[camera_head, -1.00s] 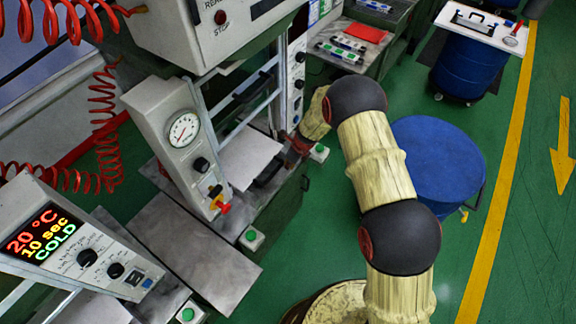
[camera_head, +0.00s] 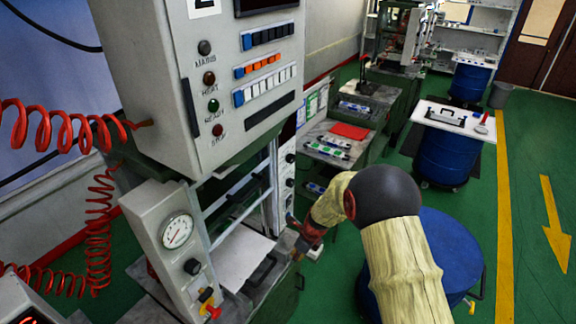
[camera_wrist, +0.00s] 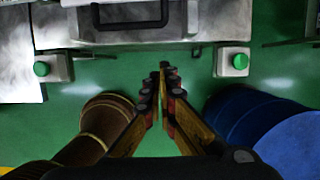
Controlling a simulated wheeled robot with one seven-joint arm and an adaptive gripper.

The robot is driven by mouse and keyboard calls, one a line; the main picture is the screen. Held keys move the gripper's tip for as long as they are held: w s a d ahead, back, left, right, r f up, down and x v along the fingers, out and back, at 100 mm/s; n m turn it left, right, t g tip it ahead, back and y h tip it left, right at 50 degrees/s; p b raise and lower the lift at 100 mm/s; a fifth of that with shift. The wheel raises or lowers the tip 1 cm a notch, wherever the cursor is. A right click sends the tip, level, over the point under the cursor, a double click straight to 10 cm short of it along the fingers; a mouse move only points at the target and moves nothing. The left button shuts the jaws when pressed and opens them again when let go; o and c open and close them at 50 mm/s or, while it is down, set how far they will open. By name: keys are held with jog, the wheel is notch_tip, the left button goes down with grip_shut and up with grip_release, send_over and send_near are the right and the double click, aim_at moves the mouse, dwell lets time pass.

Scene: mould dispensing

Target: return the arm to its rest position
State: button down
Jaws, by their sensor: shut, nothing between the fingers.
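My gripper (camera_wrist: 166,98) is shut and empty in the wrist view, its fingertips together over the green floor. In the head view my gripper (camera_head: 304,243) shows small and dark red at the end of my arm, close to the right side of the press. My arm reaches from the lower right toward the press, bent at a dark joint. Part of the gripper is hidden by its small size and the arm's angle.
The press cabinet (camera_head: 210,75) and its gauge panel (camera_head: 165,232) stand left of my arm. A blue drum (camera_head: 455,245) is right of and behind the arm. Two green push buttons (camera_wrist: 42,68) (camera_wrist: 239,61) sit on white boxes. Open green floor lies at the right.

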jog(key=s+d+n+g, duration=0.2)
jog(key=s+n+g, duration=0.1)
jog(key=s+n, duration=0.75)
jog(key=s+d+r+n+t+h+b, duration=0.1)
jog(key=s+d+r+n+t+b, duration=0.1)
jog(key=s+d+r+n+b, duration=0.2)
jog(key=s+d+r+n+t+h+b, duration=0.1)
jog(key=s+d+r+n+b, duration=0.3)
jog(key=s+r+b, duration=0.4)
jog(key=s+d+r+n+t+b, duration=0.3)
jog(key=s+r+n+b, duration=0.3)
jog(key=s, duration=0.6)
jog(key=shift+s+d+r+t+h, duration=0.25)
jog(key=shift+d+r+t+h, duration=0.15)
jog(key=shift+d+r, duration=0.2)
jog(key=shift+f, duration=0.1)
